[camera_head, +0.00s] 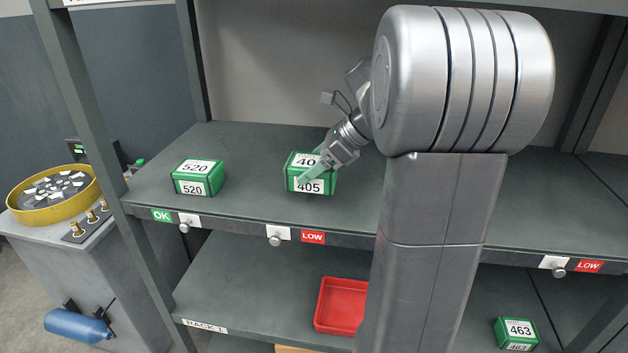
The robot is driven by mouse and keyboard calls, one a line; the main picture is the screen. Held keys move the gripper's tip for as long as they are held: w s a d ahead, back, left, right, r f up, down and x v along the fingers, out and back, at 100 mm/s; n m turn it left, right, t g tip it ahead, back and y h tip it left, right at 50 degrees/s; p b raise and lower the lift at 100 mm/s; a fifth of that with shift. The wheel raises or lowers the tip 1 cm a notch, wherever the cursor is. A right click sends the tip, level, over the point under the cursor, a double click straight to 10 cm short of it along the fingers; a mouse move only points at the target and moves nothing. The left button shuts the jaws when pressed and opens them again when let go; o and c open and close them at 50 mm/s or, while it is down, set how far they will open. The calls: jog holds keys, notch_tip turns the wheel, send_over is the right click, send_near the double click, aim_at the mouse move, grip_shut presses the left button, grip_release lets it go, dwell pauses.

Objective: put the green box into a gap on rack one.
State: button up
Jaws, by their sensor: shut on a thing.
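Whether the box's underside touches the shelf is hard to tell. Another green box labelled 520 (198,178) stands on the same shelf to the left, behind a green OK tag. My arm hides the middle right of the shelf.
A red bin (340,305) and a green box labelled 463 (516,333) are on the lower shelf. A rack post (100,150) stands at the left. A grey cabinet (75,250) with a yellow round tray (50,212) is beyond it.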

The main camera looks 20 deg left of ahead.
jog(key=shift+f, duration=2)
jog(key=o, duration=1.3)
jog(key=shift+f, duration=0.1)
jog(key=shift+w+d+r, duration=0.1)
jog(key=shift+d+r, duration=0.1)
jog(key=shift+r, duration=0.15)
jog(key=v, duration=1.1)
jog(key=shift+d+r, duration=0.15)
jog(key=shift+r, duration=0.05)
